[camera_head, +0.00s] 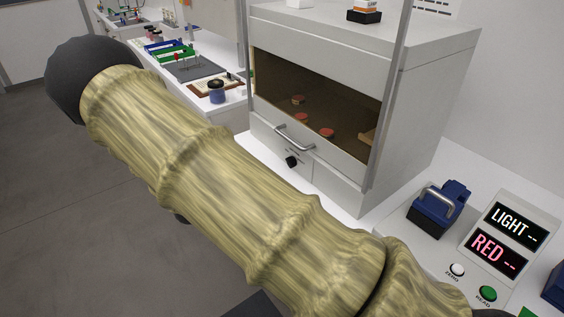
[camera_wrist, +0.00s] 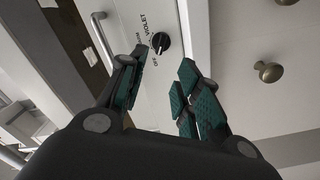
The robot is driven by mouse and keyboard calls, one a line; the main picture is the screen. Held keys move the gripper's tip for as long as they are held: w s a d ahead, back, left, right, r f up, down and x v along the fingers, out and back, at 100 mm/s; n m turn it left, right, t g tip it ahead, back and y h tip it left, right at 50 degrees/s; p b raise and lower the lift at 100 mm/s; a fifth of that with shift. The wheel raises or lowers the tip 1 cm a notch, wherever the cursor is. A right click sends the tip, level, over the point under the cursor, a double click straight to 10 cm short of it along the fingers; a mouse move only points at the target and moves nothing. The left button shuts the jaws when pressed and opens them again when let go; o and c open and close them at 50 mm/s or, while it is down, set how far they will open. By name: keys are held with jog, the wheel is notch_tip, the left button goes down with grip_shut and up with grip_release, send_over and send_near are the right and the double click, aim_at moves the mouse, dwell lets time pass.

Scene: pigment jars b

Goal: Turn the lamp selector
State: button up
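The lamp selector is a small black knob (camera_head: 291,162) on the white front panel of the cabinet, below the handle. In the wrist view the same knob (camera_wrist: 160,42) has a pale pointer mark, with "OFF" and "VIOLET" printed around it and another label partly hidden. My gripper (camera_wrist: 162,58) is open, its teal-padded fingers spread apart. The knob shows just beyond the gap between the fingertips, and nothing is held. Contact with the knob cannot be seen. In the head view my gripper is not visible; my wood-patterned arm crosses the picture.
The cabinet (camera_head: 430,60) has a window with several red-lidded jars and a bar handle (camera_head: 294,138); the handle also shows in the wrist view (camera_wrist: 103,40). Two brass knobs (camera_wrist: 269,71) lie right of the gripper. A display box (camera_head: 510,225) reads LIGHT and RED, beside a blue device (camera_head: 437,215).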

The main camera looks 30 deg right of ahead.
aim_at(291, 162)
jog(key=d, duration=0.3)
jog(key=d+b, duration=0.1)
jog(key=d, duration=0.3)
jog(key=w+d+b, duration=0.1)
jog(key=d, duration=0.2)
jog(key=shift+d, duration=0.25)
grip_shut()
